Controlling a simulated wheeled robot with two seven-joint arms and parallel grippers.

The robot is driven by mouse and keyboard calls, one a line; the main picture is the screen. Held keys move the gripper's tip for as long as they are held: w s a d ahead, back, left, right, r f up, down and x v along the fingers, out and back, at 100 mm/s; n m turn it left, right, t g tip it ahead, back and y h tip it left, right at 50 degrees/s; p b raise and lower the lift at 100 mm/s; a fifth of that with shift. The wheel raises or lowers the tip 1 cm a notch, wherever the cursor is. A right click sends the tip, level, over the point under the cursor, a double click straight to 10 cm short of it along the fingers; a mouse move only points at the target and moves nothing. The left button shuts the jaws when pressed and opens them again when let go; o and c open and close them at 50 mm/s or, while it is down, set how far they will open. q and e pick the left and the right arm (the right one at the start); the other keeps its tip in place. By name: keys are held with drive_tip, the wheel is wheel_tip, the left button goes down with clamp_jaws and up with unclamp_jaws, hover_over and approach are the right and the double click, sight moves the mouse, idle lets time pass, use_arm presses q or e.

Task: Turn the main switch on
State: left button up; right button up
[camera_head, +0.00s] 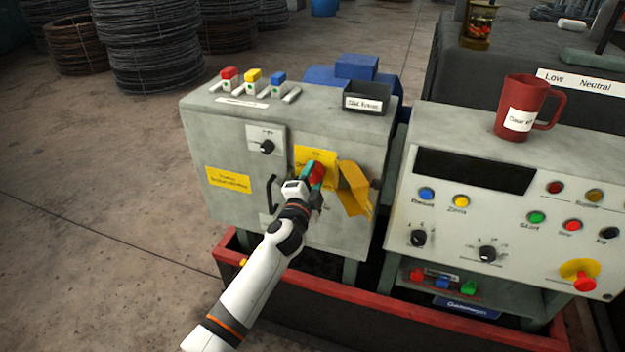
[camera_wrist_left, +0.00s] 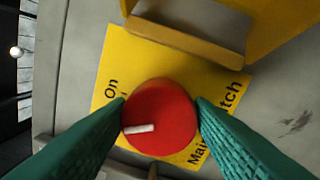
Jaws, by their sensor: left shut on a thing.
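The main switch is a round red knob (camera_wrist_left: 160,112) with a white pointer line, set on a yellow plate (camera_wrist_left: 215,75) marked "On" and "Main Switch". In the left wrist view the white line lies in the left half of the knob, below the "On" label. My left gripper (camera_head: 314,183) is at the front of the grey cabinet, its green fingers shut on the two sides of the knob. In the head view its fingers partly hide the knob (camera_head: 318,170). My right gripper is in neither view.
A yellow hinged flap (camera_head: 353,184) stands out just right of the knob. A black handle (camera_head: 272,192) and a small black selector (camera_head: 267,147) are on the grey cabinet (camera_head: 220,150). A control desk (camera_head: 400,200) with a red mug (camera_head: 522,100) stands at right.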

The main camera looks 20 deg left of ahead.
use_arm(q)
drive_tip(key=m, duration=0.6)
drive_tip(key=shift+f+h, duration=0.15)
drive_tip(key=shift+h, duration=0.15)
drive_tip(key=shift+m, duration=0.3)
drive_tip(key=o, duration=1)
drive_tip(key=s, duration=1.2)
drive_tip(key=shift+a+f+b, duration=0.25)
drive_tip(key=shift+f+b, duration=0.1)
drive_tip(key=shift+b, duration=0.05)
